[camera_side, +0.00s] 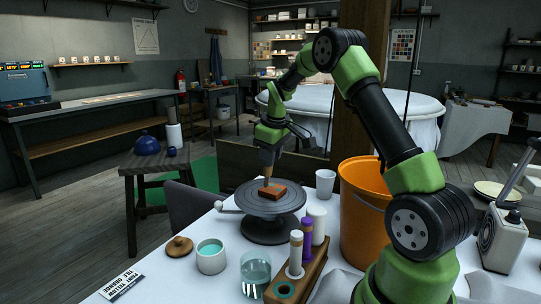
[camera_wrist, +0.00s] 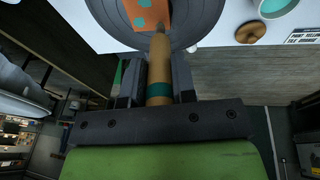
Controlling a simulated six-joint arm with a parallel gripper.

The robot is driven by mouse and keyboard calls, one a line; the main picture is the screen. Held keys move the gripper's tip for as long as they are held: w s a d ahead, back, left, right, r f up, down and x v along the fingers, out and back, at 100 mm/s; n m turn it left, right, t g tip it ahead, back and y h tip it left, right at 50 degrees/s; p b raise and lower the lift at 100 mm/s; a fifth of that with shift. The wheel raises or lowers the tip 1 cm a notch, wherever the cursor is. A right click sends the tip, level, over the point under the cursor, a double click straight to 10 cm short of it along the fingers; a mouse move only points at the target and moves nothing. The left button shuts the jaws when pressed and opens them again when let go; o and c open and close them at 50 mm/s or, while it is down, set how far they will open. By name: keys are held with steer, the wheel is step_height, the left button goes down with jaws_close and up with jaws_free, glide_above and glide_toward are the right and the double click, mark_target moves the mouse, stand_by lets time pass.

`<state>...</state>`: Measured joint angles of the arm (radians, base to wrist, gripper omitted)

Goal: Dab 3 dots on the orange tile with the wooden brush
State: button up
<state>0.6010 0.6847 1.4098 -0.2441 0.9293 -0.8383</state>
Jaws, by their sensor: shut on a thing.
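The orange tile (camera_side: 286,190) lies on the dark banding wheel (camera_side: 262,207) on the table. In the wrist view the tile (camera_wrist: 165,14) shows two teal dots (camera_wrist: 139,22) near the top edge of the picture; part of it is out of frame. My gripper (camera_side: 268,150) is shut on the wooden brush (camera_side: 267,163), which points down at the tile. In the wrist view the brush (camera_wrist: 159,60) has a teal band between the jaws, and its tip is at or just over the tile; contact cannot be told.
A cup of teal glaze (camera_side: 211,262) and a glass of water (camera_side: 255,268) stand in front of the wheel. A wooden rack (camera_side: 312,268) holds upright purple and white tools. A lettered card (camera_side: 121,283) lies front left.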

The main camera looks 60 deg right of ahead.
steer(key=shift+f, duration=0.5)
stand_by(0.3)
stand_by(0.5)
steer(key=shift+r, duration=2.3)
